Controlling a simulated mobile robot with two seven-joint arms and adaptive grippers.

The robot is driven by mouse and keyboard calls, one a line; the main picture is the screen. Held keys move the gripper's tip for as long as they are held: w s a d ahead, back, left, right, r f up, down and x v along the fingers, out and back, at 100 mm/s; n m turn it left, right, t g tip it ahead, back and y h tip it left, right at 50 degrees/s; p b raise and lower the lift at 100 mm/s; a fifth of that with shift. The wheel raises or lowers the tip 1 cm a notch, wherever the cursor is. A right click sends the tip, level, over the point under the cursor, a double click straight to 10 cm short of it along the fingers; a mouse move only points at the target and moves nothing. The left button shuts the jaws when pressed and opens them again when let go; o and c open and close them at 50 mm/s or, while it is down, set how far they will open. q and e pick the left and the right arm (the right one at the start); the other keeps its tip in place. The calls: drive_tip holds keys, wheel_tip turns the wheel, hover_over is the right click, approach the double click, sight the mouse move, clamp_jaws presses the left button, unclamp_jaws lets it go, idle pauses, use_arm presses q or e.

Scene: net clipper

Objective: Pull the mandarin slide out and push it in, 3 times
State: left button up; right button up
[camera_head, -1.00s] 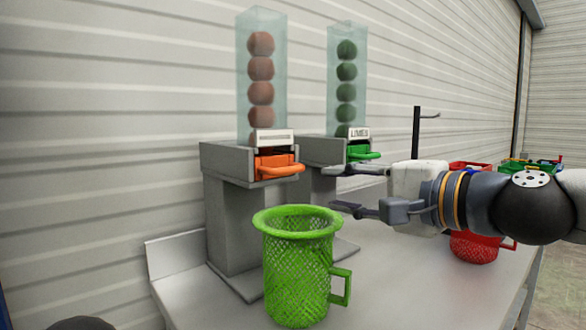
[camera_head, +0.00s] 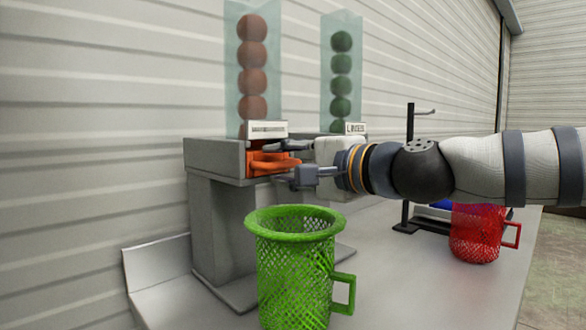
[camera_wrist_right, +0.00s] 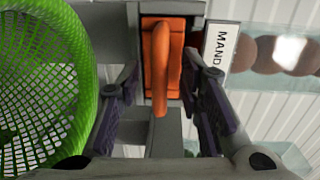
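The orange mandarin slide (camera_head: 262,162) sits in the grey dispenser under a clear tube of orange-brown balls (camera_head: 252,70). Its loop handle sticks out at the front. The handle also shows in the right wrist view (camera_wrist_right: 161,65), beside a label reading "MAND". My right gripper (camera_head: 289,162) is at the handle, with its fingers spread. In the right wrist view my right gripper (camera_wrist_right: 160,80) has one finger on each side of the handle, with gaps visible, so it is not gripping it. My left gripper is not in view.
A green mesh mug (camera_head: 293,265) stands in front of the dispenser, close to my right gripper. The lime tube (camera_head: 341,75) stands behind, its slide hidden by my arm. A red mesh mug (camera_head: 477,235) and a dark stand (camera_head: 409,170) are at the right of the table.

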clamp_jaws()
drive_tip(key=shift+p+v, duration=0.75)
drive_tip(key=shift+v, duration=2.25)
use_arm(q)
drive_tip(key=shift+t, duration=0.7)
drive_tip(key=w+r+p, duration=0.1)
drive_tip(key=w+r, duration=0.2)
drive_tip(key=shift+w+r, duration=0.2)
use_arm(e)
drive_tip(key=v, duration=0.4)
drive_tip(key=shift+s+d+f, duration=0.15)
drive_tip(key=shift+d+f, duration=0.1)
drive_tip(key=shift+f, duration=0.15)
